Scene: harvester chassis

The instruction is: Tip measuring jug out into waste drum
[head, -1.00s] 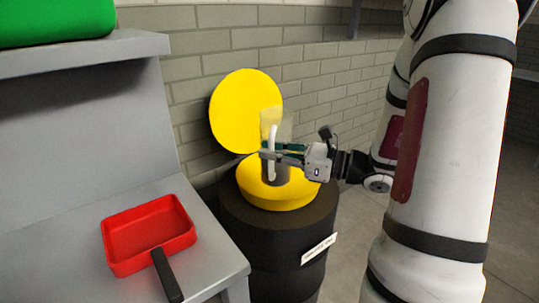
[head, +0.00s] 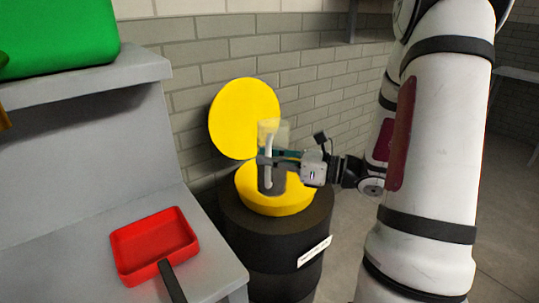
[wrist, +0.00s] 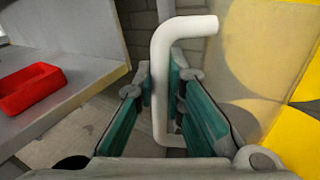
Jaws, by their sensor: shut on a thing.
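The measuring jug (head: 274,132) is pale and see-through with a white handle. It looks upright over the waste drum, and its lower outline is hard to make out. My gripper (head: 268,160) is shut on the handle from the right. In the wrist view the white handle (wrist: 160,85) stands between the teal fingers (wrist: 163,105), with the clear jug wall to its right. The waste drum (head: 265,235) is black with a yellow rim (head: 290,203) and a dark opening partly hidden behind the jug and gripper. Whether the jug holds anything, I cannot tell.
The round yellow lid (head: 240,115) stands open behind the drum against the brick wall. A grey bench (head: 70,265) with a red dustpan-like tray (head: 155,245) is close on the left. A green box (head: 60,40) sits on the shelf above. Floor shows at right.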

